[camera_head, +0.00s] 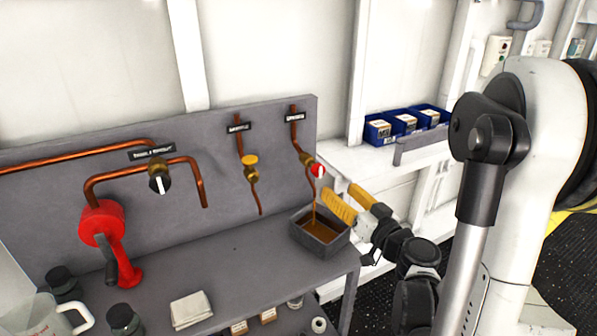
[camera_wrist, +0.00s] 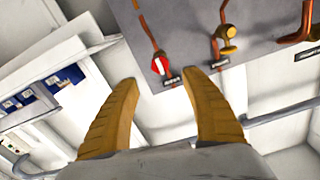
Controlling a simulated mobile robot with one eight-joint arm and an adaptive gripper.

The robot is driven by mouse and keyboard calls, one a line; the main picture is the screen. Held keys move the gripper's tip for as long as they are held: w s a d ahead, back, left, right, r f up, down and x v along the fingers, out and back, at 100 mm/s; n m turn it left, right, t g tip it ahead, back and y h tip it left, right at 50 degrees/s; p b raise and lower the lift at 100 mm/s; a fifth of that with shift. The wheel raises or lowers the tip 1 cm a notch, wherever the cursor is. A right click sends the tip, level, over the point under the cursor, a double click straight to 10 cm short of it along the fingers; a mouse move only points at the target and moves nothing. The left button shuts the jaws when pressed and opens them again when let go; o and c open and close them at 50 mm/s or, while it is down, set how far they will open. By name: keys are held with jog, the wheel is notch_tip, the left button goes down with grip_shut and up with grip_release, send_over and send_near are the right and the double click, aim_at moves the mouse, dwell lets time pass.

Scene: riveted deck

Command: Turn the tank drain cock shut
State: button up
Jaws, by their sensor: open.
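A cock with a red-and-white round knob (camera_head: 318,170) sits on the right copper pipe of the grey panel. Brown liquid (camera_head: 314,212) runs from below it into a grey tray (camera_head: 337,246). In the wrist view the red knob (camera_wrist: 160,65) shows beyond and between my fingertips. My gripper (camera_head: 340,191) is open and empty, with two yellow ribbed fingers, to the right of the knob and slightly below it. It looks apart from the knob. The fingers also show in the wrist view (camera_wrist: 164,77). The small labels are too blurred to read surely.
A yellow-handled cock (camera_head: 250,161) and a black-and-white knob (camera_head: 159,184) are further left on the panel (camera_head: 222,185). A red hand pump (camera_head: 103,225), a jug (camera_head: 45,316) and a folded cloth (camera_head: 191,309) are at left. Blue bins (camera_head: 405,124) stand at right.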

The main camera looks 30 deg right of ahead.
aim_at(321, 174)
jog(key=w, duration=1)
jog(key=shift+w+a, duration=0.15)
jog(key=shift+w, duration=0.25)
jog(key=c, duration=1.2)
